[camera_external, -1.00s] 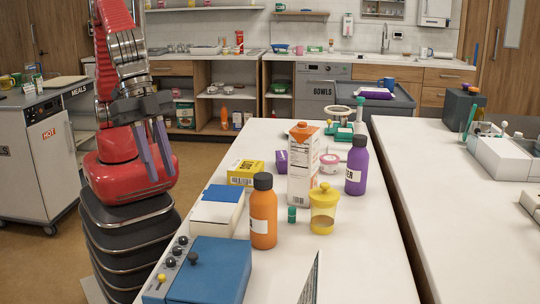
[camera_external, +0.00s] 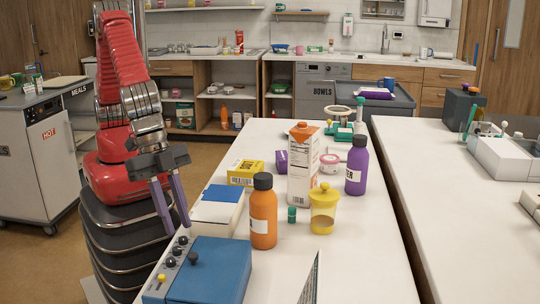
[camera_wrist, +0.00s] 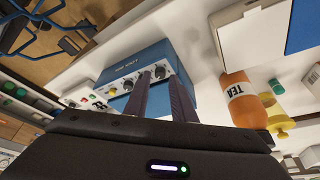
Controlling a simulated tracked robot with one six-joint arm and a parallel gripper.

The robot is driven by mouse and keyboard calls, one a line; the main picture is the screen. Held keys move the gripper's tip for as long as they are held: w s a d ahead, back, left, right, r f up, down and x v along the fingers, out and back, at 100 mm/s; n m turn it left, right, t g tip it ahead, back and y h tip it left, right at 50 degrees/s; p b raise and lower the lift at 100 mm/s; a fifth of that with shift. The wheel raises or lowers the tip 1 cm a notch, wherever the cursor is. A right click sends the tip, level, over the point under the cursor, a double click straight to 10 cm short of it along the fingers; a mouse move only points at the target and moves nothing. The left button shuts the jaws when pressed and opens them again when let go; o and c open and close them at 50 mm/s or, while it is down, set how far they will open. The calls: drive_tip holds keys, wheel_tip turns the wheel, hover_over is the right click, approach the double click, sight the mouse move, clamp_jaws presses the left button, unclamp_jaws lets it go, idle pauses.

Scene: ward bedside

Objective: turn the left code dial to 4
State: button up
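A blue box (camera_external: 215,272) with a grey front panel (camera_external: 155,290) stands at the near left end of the white counter. Several small dark dials (camera_external: 171,262) and a yellow knob (camera_external: 161,278) sit in a row on the panel. In the wrist view the box (camera_wrist: 125,60) carries a row of round dials (camera_wrist: 127,84); which is the left code dial and its reading are too small to tell. My gripper (camera_external: 175,231) is open and empty, pointing down near the panel's far end. In the wrist view its fingers (camera_wrist: 159,76) partly cover the panel.
A white box with a blue top (camera_external: 218,207) stands just behind. An orange bottle (camera_external: 263,220), a yellow jar (camera_external: 323,210) and a carton (camera_external: 301,170) stand to the right.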

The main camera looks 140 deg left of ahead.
sight(183, 240)
drive_tip(key=shift+x, duration=1.1)
drive_tip(key=shift+c, duration=0.3)
clamp_jaws()
